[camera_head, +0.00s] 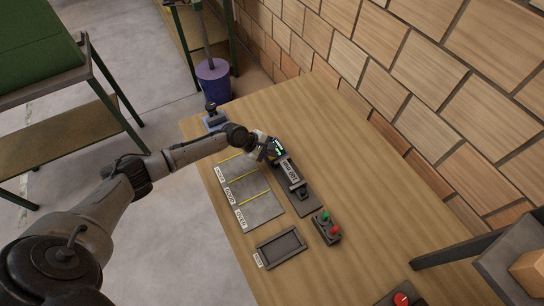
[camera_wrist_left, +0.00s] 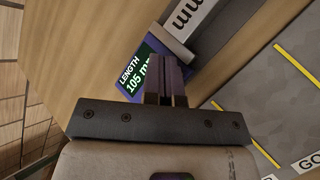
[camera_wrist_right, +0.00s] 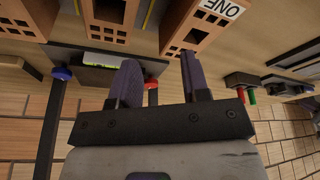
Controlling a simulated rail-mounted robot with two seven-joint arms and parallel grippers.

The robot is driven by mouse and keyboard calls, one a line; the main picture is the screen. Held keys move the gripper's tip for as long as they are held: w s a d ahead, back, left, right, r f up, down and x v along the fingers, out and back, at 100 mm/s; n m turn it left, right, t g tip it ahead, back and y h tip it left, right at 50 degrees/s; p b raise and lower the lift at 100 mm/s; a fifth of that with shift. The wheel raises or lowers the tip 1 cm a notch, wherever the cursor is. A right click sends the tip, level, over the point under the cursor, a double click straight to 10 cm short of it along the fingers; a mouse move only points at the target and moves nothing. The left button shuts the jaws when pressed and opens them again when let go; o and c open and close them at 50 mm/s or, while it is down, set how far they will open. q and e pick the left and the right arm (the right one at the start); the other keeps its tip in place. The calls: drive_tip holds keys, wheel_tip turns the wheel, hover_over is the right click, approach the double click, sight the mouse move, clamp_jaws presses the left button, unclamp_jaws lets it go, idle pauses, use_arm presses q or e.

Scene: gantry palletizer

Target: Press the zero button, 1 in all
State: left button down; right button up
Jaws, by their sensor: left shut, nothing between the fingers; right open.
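The measuring device (camera_head: 297,190) is a dark rail with a small lit display (camera_head: 277,147) at its far end and a white label along it. My left gripper (camera_head: 268,146) is at the display end. In the left wrist view, my left gripper (camera_wrist_left: 168,88) is shut and empty, its fingertips in front of the display (camera_wrist_left: 133,77), which reads "LENGTH" and "105 m" with the end covered. I cannot make out a zero button; the gripper covers part of that end. I cannot tell whether the fingertips touch it. My right gripper (camera_wrist_right: 158,80) is open and empty.
A box with green and red buttons (camera_head: 326,228) stands nearer than the device. A marked grey mat (camera_head: 250,195) and an empty dark tray (camera_head: 281,249) lie beside it. Another red button (camera_head: 402,299) is at the bottom edge. A brick wall (camera_head: 430,90) borders the table.

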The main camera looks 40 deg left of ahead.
use_arm(q)
drive_tip(key=shift+f, duration=0.2)
drive_tip(key=shift+f, duration=0.2)
drive_tip(key=shift+f, duration=0.15)
idle(0.5)
drive_tip(key=shift+f, duration=0.35)
drive_tip(key=shift+r, duration=0.15)
idle(0.5)
drive_tip(key=shift+r+p, duration=0.8)
drive_tip(key=shift+p, duration=0.1)
